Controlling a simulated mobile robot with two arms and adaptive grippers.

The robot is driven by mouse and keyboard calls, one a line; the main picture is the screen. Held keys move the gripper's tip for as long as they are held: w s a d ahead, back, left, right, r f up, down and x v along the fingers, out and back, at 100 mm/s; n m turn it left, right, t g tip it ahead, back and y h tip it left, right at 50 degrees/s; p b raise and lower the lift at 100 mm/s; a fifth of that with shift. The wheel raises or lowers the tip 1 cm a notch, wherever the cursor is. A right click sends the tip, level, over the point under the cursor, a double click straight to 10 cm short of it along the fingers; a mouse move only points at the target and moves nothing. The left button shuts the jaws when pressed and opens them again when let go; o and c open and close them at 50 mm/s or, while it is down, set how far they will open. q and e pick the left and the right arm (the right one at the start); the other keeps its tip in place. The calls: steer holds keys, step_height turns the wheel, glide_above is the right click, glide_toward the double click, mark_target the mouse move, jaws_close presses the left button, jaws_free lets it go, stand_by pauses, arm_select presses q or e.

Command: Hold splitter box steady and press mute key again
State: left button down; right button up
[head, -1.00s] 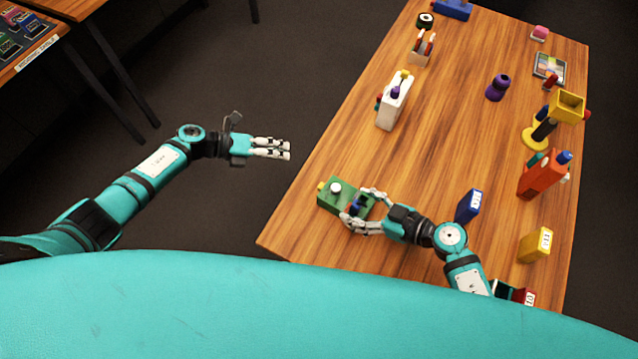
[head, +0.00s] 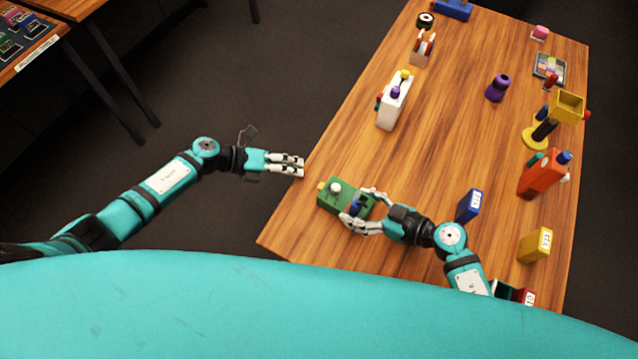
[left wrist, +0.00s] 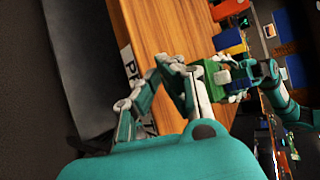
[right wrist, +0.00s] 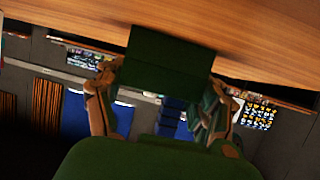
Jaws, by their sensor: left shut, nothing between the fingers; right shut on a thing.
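The green box (head: 328,198), the only box I hold and so taken as the splitter box, sits near the table's left edge. It has a white round knob (head: 335,187), a small yellow knob at its left end and a blue part by my fingers. I cannot tell which is the mute key. My right gripper (head: 357,207) is shut on the box from the right; the right wrist view shows a dark green face (right wrist: 160,62) between its fingers. My left gripper (head: 301,167) is shut and empty, up and left of the box, apart from it. The box also shows in the left wrist view (left wrist: 212,73).
On the wooden table (head: 445,130), a white block with coloured knobs (head: 392,108) stands beyond the box. A blue labelled block (head: 468,206) stands near my right arm, with a yellow block (head: 534,245) and orange block (head: 540,180) further right. The table's middle is clear.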

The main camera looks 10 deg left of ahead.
mark_target(305, 180)
arm_select(q)
steer(key=shift+s+d, duration=0.4)
steer(key=shift+d, duration=0.45)
steer(key=shift+s+d, duration=0.35)
steer(key=shift+d, duration=0.45)
steer(key=shift+d, duration=0.1)
steer(key=shift+s+d, duration=0.2)
steer(key=shift+d, duration=0.1)
steer(key=shift+s+d, duration=0.25)
steer(key=shift+d, duration=0.2)
stand_by(1.0)
steer(key=shift+a, duration=0.1)
steer(key=shift+w+a, duration=0.45)
steer(key=shift+a, duration=0.3)
steer(key=shift+a, duration=0.1)
steer(key=a, duration=0.1)
steer(key=w+a, duration=0.1)
steer(key=a, duration=0.1)
steer(key=w+a, duration=0.1)
steer(key=shift+a, duration=0.2)
